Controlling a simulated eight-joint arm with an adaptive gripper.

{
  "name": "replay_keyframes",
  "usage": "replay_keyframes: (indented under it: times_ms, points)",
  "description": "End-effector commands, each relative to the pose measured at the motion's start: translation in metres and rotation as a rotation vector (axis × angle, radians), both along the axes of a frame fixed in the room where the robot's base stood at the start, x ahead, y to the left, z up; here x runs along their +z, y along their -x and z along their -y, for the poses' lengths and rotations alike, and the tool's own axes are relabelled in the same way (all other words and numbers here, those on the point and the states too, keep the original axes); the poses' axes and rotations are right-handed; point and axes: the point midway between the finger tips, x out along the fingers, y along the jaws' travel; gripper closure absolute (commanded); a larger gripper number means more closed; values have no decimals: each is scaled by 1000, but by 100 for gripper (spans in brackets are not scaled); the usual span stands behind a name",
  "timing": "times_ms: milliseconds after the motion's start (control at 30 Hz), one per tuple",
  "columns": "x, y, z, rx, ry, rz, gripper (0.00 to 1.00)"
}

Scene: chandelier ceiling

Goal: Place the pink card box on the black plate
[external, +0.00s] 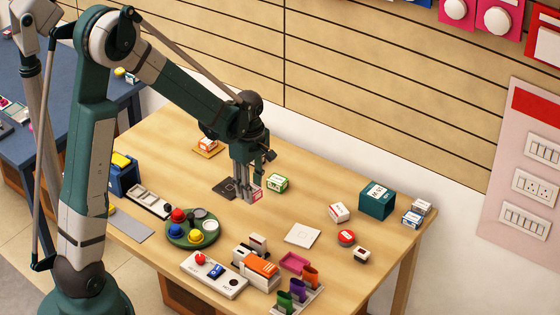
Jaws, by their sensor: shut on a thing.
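The pink card box (255,195) is small, with a pink side and white faces, and sits between the fingers of my gripper (247,186). My gripper points down and is shut on it. The black plate (224,188) is a flat dark square on the wooden table. In the picture the box shows just right of the plate and overlaps its right edge. I cannot tell whether the box touches the table or is held a little above it. The fingers hide part of the box and of the plate.
A green-and-white box (277,183) stands close right of my gripper. An orange-and-white box (207,145) sits behind on an orange plate. A round green tray (180,238) with coloured pieces is in front left. A teal box (377,200) stands far right. Table between is clear.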

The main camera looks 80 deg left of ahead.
Motion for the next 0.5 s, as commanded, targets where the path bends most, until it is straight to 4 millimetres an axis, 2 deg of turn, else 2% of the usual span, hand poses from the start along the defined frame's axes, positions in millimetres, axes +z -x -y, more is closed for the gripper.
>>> replay_keyframes:
  times_ms: [267, 500]
  points:
    - [4, 11, -48, 32, 0, 0, 86]
    - [8, 31, -106, 69, 0, 0, 86]
